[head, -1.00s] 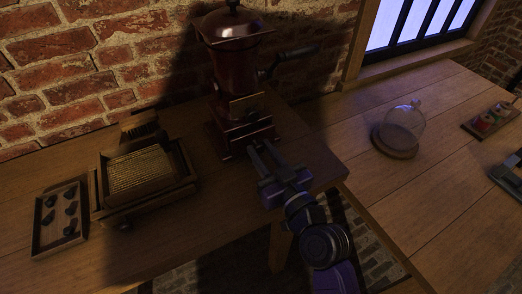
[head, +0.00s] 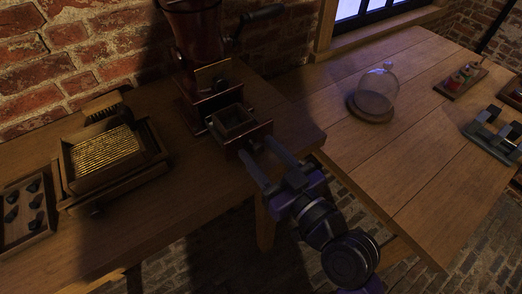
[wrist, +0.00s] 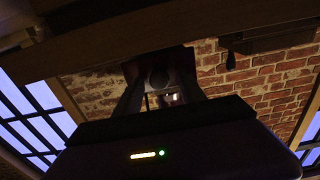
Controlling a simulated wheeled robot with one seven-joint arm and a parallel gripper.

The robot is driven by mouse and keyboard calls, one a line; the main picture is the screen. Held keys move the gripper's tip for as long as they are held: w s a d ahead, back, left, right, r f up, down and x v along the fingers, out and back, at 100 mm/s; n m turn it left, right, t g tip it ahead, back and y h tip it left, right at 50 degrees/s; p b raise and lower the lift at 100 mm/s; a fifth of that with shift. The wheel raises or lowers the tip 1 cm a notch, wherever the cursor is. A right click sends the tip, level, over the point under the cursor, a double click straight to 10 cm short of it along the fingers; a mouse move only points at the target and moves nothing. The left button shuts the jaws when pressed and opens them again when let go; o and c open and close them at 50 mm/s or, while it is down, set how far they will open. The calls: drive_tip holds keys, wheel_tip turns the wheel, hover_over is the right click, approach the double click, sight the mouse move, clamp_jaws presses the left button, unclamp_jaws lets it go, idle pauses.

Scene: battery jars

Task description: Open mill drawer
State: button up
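The dark red mill (head: 196,40) stands on the wooden table against the brick wall. Its drawer (head: 240,133) is slid out toward my arm, and its hollow inside shows from above. My gripper (head: 256,147) is at the front of the drawer, with its two fingers spread apart. Its fingers also show dark in the wrist view (wrist: 160,92), with a dark round shape between them, perhaps the drawer's knob. I cannot tell whether a finger touches the drawer front.
A wooden box with a yellowish ridged top (head: 106,150) and a tray of dark pieces (head: 27,212) are at the left. A glass dome (head: 378,88) stands on the right table, beside a small rack (head: 461,80) and a grey holder (head: 493,134).

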drive_tip(key=b+v, duration=0.2)
drive_tip(key=v, duration=0.5)
drive_tip(key=shift+s+d, duration=0.2)
drive_tip(key=shift+s, duration=0.15)
idle(0.5)
